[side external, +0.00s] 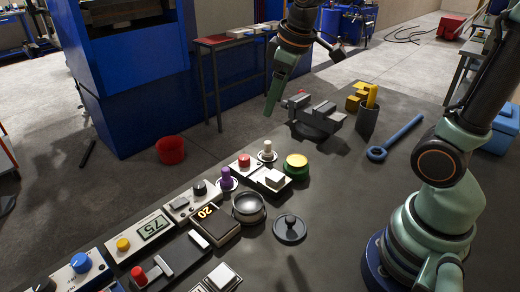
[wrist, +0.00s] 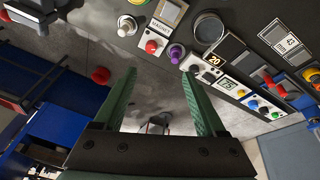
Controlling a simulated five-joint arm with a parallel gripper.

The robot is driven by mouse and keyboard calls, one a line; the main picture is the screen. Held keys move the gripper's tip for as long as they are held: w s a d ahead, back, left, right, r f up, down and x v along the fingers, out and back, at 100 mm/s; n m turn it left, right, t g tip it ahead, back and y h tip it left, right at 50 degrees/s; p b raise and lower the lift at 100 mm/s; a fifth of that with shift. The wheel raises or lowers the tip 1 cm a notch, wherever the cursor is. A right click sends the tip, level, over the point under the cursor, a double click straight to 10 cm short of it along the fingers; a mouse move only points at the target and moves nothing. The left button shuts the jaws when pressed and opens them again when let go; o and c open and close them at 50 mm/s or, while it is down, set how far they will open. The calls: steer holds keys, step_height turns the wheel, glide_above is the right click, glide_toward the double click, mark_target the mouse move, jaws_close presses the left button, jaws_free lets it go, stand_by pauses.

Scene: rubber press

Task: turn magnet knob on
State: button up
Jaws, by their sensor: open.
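Several small control panels form a row in the side view. One panel with a red button (side external: 244,160) also shows in the wrist view (wrist: 152,46), with small lettering beside the button that seems to read MAGNET. A black knob (side external: 200,188) sits on the neighbouring panel, and it also shows in the wrist view (wrist: 195,69). I cannot tell for sure which control is the magnet knob. My gripper (wrist: 159,74) is open and empty, its green fingers spread apart. In the side view my gripper (side external: 275,98) hangs above and behind the panels, touching none of them.
A purple knob (side external: 227,182), a round black cup (side external: 249,207) and a yellow-green button (side external: 296,164) stand close by. A vise (side external: 317,118) and a blue wrench (side external: 396,138) lie further back. A red bucket (side external: 171,150) stands on the floor.

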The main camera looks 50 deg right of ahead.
steer(key=w+f+n+g, duration=0.2)
steer(key=w+f+n, duration=0.15)
steer(key=w, duration=0.25)
steer(key=n+g, duration=0.1)
steer(key=n, duration=0.2)
glide_toward(244, 158)
steer(key=f, duration=0.9)
steer(key=shift+w+d, duration=0.1)
steer(key=shift+w, duration=0.2)
jaws_close()
